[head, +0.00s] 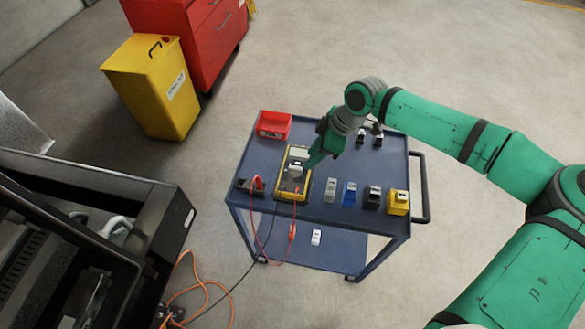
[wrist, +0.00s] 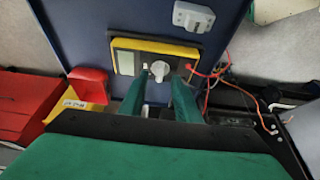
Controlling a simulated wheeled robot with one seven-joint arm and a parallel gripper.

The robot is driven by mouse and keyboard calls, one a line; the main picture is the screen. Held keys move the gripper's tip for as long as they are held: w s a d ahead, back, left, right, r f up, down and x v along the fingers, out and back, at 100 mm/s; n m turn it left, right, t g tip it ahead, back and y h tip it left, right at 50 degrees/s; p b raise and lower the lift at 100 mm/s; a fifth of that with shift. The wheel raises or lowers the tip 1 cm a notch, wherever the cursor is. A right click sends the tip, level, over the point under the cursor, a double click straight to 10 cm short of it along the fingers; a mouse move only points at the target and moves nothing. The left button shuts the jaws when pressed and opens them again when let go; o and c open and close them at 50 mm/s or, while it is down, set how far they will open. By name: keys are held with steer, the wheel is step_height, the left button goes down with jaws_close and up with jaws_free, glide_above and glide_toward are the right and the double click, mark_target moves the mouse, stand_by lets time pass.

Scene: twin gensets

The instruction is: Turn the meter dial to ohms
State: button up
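The meter (head: 281,187) is a yellow-edged box with a grey face, lying on the blue cart top. It also shows in the wrist view (wrist: 193,51). Its pale round dial (wrist: 160,70) sits near the middle of the face; its markings and setting are too small to read. A light display panel (wrist: 125,62) is at one end, and red and black leads leave the other end. My gripper (wrist: 160,82) is open, with its two green fingers apart and their tips on either side of the dial. I cannot tell whether they touch it. In the head view, my gripper (head: 312,161) partly covers the meter.
The cart (head: 330,213) also carries a red bin (head: 273,124), a dark lead block (head: 250,187) and several small grey, blue, black and yellow devices (head: 372,198). A yellow waste bin (head: 152,90) and red cabinet (head: 215,40) stand behind left. Leads hang over the front edge.

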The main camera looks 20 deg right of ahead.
mark_target(301, 168)
steer(key=x, duration=0.6)
steer(key=shift+w+a+f, duration=0.1)
steer(key=shift+a+f, duration=0.05)
